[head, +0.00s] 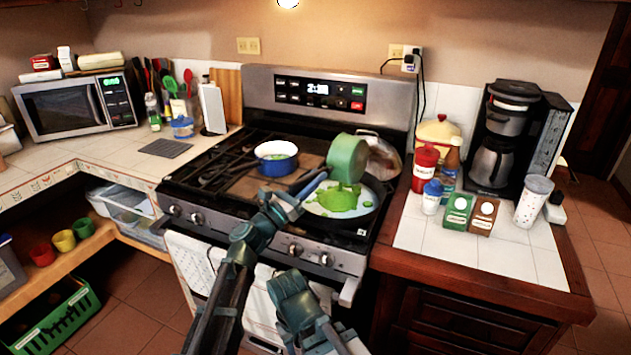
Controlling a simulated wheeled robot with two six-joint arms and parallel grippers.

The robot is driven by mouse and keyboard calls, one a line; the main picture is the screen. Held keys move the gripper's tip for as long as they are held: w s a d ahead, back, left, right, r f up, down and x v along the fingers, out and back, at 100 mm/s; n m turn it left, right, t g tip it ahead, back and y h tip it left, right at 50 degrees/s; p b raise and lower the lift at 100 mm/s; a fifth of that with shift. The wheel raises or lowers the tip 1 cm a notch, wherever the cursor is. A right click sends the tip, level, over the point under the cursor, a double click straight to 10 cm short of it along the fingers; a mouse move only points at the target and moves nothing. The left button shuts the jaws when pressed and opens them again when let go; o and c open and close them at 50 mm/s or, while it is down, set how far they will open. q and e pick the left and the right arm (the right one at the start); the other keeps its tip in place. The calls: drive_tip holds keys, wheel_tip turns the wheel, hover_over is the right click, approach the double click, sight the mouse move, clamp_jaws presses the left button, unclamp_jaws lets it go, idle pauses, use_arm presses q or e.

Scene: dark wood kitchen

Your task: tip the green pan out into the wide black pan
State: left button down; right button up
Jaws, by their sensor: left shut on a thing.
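The green pan (346,158) is held tilted above the wide black pan (371,217) on the front right of the stove. Bright green contents (338,201) lie on the pale inside of the black pan, and some green shows just under the green pan's lower edge. The inside of the green pan is mostly hidden from this view. Part of my right arm shows at the bottom middle, but its gripper fingers are not visible.
A clear, rounded item (384,158) is behind the black pan. Bottles, small boxes and a coffee maker (507,135) crowd the right counter. Its front tiles (480,262) are clear.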

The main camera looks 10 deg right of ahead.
use_arm(q)
drive_tip(key=shift+a+n, duration=0.1)
drive_tip(key=shift+n, duration=0.2)
drive_tip(key=shift+w+a+n+t+b, duration=0.3)
drive_tip(key=shift+n+t, duration=0.3)
drive_tip(key=shift+n, duration=0.3)
drive_tip(key=shift+y, duration=0.3)
drive_tip(key=shift+w+a+f+n+t+b, duration=0.15)
drive_tip(key=shift+w+n+t+b, duration=0.1)
drive_tip(key=shift+n, duration=0.35)
drive_tip(key=shift+w+a+r+n+t+b, duration=0.1)
drive_tip(key=shift+n+t, duration=0.15)
drive_tip(key=shift+n, duration=0.35)
drive_tip(key=shift+f, duration=0.1)
drive_tip(key=shift+w+a+f+n+t+y, duration=0.1)
drive_tip(key=shift+n+t+y, duration=0.1)
drive_tip(key=shift+n, duration=0.2)
drive_tip(key=shift+w+a+n+t+y, duration=0.1)
drive_tip(key=shift+n+y, duration=0.1)
drive_tip(key=shift+n, duration=0.2)
